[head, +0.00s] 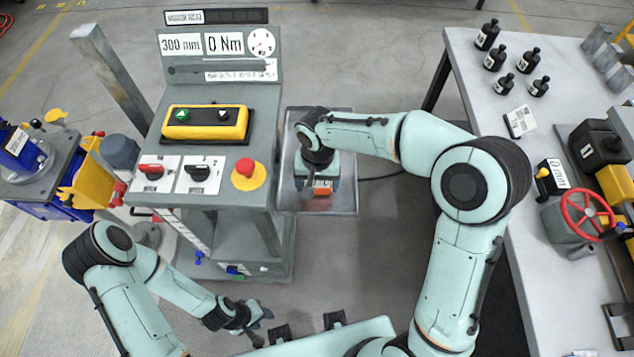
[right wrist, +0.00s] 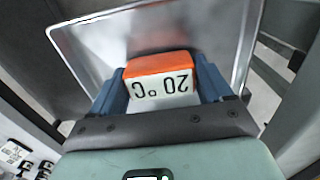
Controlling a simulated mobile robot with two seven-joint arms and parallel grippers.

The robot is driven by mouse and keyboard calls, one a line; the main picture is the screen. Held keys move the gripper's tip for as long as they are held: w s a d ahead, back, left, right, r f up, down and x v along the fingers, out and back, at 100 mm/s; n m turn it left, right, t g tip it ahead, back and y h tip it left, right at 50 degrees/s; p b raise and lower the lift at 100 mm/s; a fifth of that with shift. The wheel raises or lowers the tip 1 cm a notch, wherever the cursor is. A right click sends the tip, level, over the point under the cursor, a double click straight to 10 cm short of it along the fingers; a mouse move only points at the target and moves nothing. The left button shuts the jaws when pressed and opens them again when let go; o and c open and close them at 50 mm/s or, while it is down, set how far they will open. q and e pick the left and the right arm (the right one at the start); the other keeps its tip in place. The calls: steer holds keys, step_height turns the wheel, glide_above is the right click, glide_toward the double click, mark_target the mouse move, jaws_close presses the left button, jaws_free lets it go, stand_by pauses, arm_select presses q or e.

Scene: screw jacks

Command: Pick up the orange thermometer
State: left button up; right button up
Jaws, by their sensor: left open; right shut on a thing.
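The orange thermometer (right wrist: 160,80) has an orange top and a white face reading 20 °C. In the right wrist view it sits between the two blue fingers of my right gripper (right wrist: 162,88), which is shut on it. The head view shows the thermometer (head: 321,187) at the metal tray (head: 335,206), with my right gripper (head: 318,182) over it and partly hiding it. I cannot tell whether the thermometer touches the tray. My left gripper (head: 262,322) is open and empty, low in front of the console.
The tray is fixed beside a grey console (head: 213,130) with a yellow button box (head: 207,122), knobs and a red emergency button (head: 245,169). A grey table (head: 490,110) at the right holds several black bottles and a red handwheel (head: 587,214). Bare floor lies between.

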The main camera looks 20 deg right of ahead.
mark_target(317, 182)
arm_select(q)
steer(key=w+r+p, duration=0.2)
steer(key=r, duration=0.1)
steer(key=shift+w+r, duration=0.1)
steer(key=shift+w, duration=0.2)
arm_select(e)
step_height(317, 182, up, 20)
steer(key=shift+f, duration=0.2)
